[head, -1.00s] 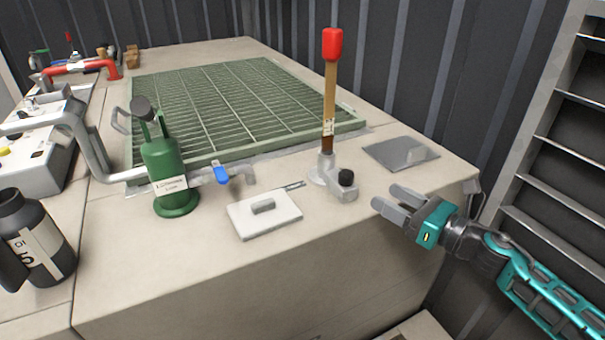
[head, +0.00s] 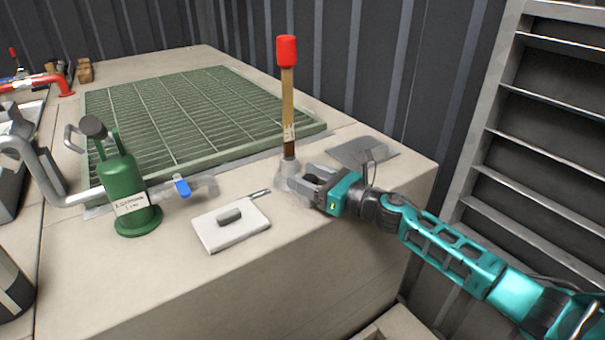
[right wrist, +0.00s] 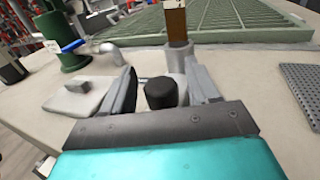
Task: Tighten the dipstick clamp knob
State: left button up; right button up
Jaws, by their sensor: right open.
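The dipstick (head: 288,105) stands upright with a red top and a wooden shaft in a grey clamp base (head: 284,181). The black clamp knob (right wrist: 160,93) shows between my right gripper's two fingers in the right wrist view. In the head view the knob is mostly hidden by the gripper. My right gripper (head: 296,176) is open, with a finger on each side of the knob; its fingers also show in the right wrist view (right wrist: 162,88). A gap shows between the knob and the right finger; I cannot tell about contact on the left. My left gripper is not in view.
A white plate with a grey handle (head: 231,227) lies left of the clamp. A green pump body (head: 126,190) with a blue-handled valve (head: 182,187) stands further left. A flat grey plate (head: 362,152) lies behind my right gripper. A green grating (head: 190,115) covers the back.

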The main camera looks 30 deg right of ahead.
jog(key=shift+x, duration=0.8)
jog(key=c, duration=1)
jog(key=shift+o, duration=0.2)
